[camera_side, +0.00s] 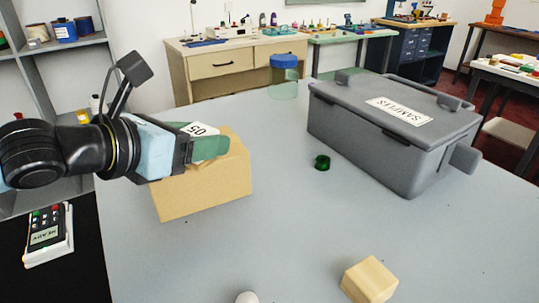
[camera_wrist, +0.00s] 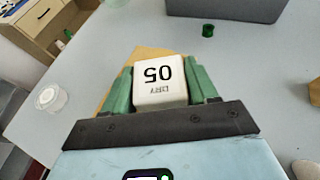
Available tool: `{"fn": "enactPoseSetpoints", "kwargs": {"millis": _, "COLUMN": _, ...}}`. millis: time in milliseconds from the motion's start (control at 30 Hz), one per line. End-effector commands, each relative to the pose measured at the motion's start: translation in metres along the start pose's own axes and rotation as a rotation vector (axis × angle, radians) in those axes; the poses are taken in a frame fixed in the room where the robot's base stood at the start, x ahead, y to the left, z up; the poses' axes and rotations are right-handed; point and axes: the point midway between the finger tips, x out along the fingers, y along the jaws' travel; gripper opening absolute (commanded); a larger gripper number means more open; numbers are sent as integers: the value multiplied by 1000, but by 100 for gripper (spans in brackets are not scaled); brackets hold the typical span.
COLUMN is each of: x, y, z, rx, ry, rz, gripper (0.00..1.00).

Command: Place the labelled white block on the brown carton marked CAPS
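The white block (camera_side: 198,128) has a label with dark characters that read upside down as 05; it also shows in the wrist view (camera_wrist: 160,84). My gripper (camera_side: 208,147) has its green fingers on both sides of the block, closed against it, as the wrist view (camera_wrist: 160,72) shows. The brown carton (camera_side: 205,192) stands on the counter directly below my gripper, and part of its top shows behind the block in the wrist view (camera_wrist: 148,53). No CAPS marking is visible on the sides I see. I cannot tell whether the block touches the carton's top.
A grey case marked SAMPLES (camera_side: 400,130) stands at the right. A small green cap-like piece (camera_side: 322,162) lies between it and the carton. A blue-lidded jar (camera_side: 284,78) stands at the back. A tan block (camera_side: 370,280) sits in front.

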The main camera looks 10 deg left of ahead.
Motion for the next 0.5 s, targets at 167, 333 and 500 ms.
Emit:
{"fn": "enactPoseSetpoints", "kwargs": {"millis": 167, "x": 0, "y": 0, "z": 0, "rx": 0, "ry": 0, "rz": 0, "gripper": 82}}
{"fn": "enactPoseSetpoints", "kwargs": {"millis": 333, "x": 0, "y": 0, "z": 0, "rx": 0, "ry": 0, "rz": 0, "gripper": 82}}
{"fn": "enactPoseSetpoints", "kwargs": {"millis": 500, "x": -1, "y": 0, "z": 3, "rx": 0, "ry": 0, "rz": 0, "gripper": 82}}
